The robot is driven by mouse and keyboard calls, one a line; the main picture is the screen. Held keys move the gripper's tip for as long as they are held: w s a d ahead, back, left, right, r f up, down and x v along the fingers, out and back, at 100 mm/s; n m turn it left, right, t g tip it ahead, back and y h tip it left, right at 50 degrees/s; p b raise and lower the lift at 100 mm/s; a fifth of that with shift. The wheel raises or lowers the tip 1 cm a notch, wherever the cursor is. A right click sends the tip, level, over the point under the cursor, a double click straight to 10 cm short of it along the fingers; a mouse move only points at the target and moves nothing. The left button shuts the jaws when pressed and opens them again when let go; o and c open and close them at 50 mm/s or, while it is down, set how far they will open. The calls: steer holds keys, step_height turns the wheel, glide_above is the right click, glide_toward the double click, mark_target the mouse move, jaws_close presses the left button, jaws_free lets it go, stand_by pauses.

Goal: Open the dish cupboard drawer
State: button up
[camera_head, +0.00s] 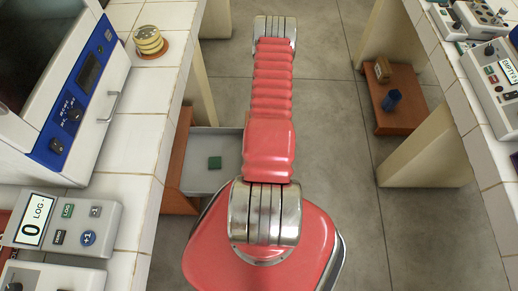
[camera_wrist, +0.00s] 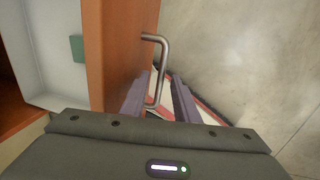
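The dish cupboard drawer (camera_head: 205,183) stands pulled out below the left counter, with a pale grey inside. A small green block (camera_head: 214,162) lies in it and also shows in the wrist view (camera_wrist: 77,48). In the wrist view the drawer's orange-brown wooden front (camera_wrist: 115,45) carries a bent metal handle (camera_wrist: 163,60). My gripper (camera_wrist: 162,82) is open, with its purple fingers apart on either side of the handle's lower part. Gaps show between the fingers and the bar. My gripper is hidden in the head view, where my red arm covers the drawer's right side.
The left counter holds an incubator (camera_head: 75,110), a stack of yellowish dishes (camera_head: 149,41) and a LOG device (camera_head: 65,225). At right, a low wooden shelf (camera_head: 400,122) bears a blue item (camera_head: 391,100) and a brown block (camera_head: 382,70). Grey floor is clear between the counters.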

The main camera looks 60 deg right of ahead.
step_height(320, 180, up, 13)
steer(key=s+d, duration=0.1)
steer(key=s, duration=0.1)
stand_by(0.7)
steer(key=shift+s+d+r, duration=0.1)
steer(key=shift+s+d, duration=0.05)
stand_by(0.6)
